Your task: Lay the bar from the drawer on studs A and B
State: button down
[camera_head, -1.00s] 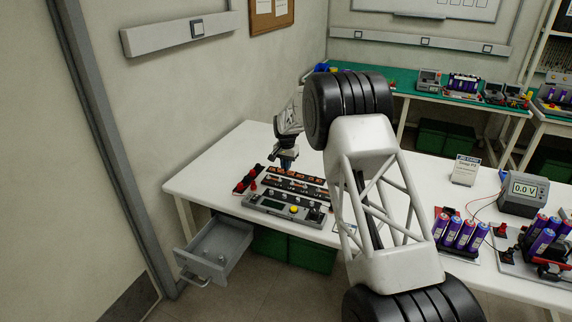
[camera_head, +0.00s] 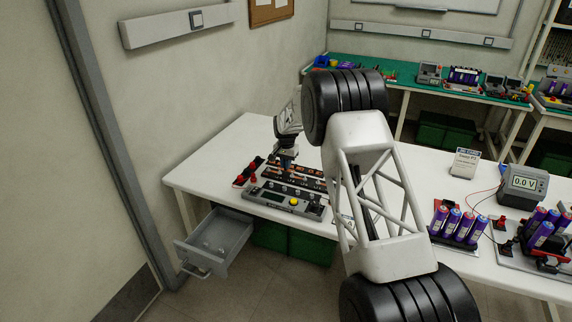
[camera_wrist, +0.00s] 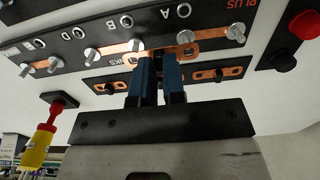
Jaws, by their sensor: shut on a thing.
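My gripper (camera_wrist: 159,58) is shut on a copper bar (camera_wrist: 188,53), which shows at the blue fingertips in the wrist view. The bar is just by the black stud board (camera_wrist: 210,13), near the row of silver studs. The fingers hide part of the bar, and I cannot tell whether it touches the studs. The letters A (camera_wrist: 166,13) and B (camera_wrist: 127,22) are printed on the board. In the head view my gripper (camera_head: 287,161) is low over the board on the white table. The drawer (camera_head: 240,237) hangs open below.
Other copper strips (camera_wrist: 125,47) lie along the stud row. More strips (camera_wrist: 217,73) sit on a black holder beside my fingers. A yellow and red tool (camera_wrist: 38,145) is at the wrist view's left. Battery cells (camera_head: 453,224) and a meter (camera_head: 523,187) stand at the table's right.

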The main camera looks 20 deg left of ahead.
jog(key=shift+f, duration=0.1)
jog(key=shift+f, duration=0.8)
jog(key=shift+f, duration=0.2)
dwell(0.6)
jog(key=c, duration=1.1)
grip_release()
jog(key=shift+r, duration=3)
